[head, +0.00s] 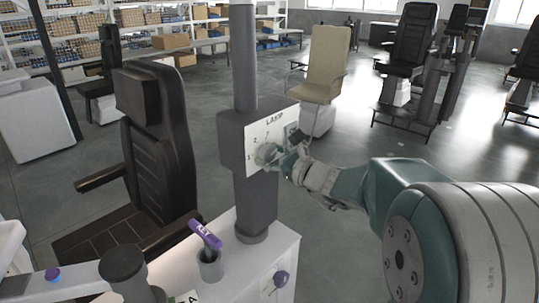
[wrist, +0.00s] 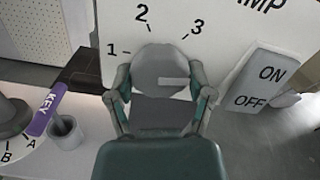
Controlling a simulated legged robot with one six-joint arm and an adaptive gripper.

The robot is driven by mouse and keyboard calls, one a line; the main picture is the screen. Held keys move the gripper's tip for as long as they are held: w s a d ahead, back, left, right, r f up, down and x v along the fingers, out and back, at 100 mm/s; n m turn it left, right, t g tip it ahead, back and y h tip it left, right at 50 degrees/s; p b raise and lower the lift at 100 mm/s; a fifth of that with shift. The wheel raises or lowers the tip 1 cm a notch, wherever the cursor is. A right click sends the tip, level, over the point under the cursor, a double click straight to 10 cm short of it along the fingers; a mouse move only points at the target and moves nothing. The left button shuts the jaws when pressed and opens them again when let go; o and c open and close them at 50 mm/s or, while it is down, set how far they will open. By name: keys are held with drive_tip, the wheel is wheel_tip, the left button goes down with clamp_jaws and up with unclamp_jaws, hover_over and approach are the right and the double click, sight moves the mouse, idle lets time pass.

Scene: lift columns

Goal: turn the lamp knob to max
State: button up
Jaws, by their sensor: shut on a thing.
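The lamp panel (head: 254,132) is a white plate on a dark box on a grey column, marked LAMP with numbers 1, 2 and 3. The grey round lamp knob (wrist: 158,66) sits below the numbers, and it also shows in the head view (head: 265,153). A pale bar on the knob points to the right in the wrist view. My gripper (wrist: 160,80) has a finger on each side of the knob and is shut on it. In the head view my gripper (head: 281,160) partly covers the panel's lower right.
Below stands a white cabinet (head: 255,262) with a purple KEY tag (head: 205,235) in a grey cup (head: 210,267). A black chair (head: 158,150) stands left.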

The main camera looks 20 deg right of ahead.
drive_tip(key=m, duration=0.2)
drive_tip(key=shift+f+m, duration=0.25)
drive_tip(key=shift+m, duration=0.15)
drive_tip(key=shift+r+m, duration=0.1)
drive_tip(key=shift+m, duration=0.2)
drive_tip(key=shift+r, duration=0.25)
drive_tip(key=o, duration=1.1)
drive_tip(key=shift+a+f, duration=0.1)
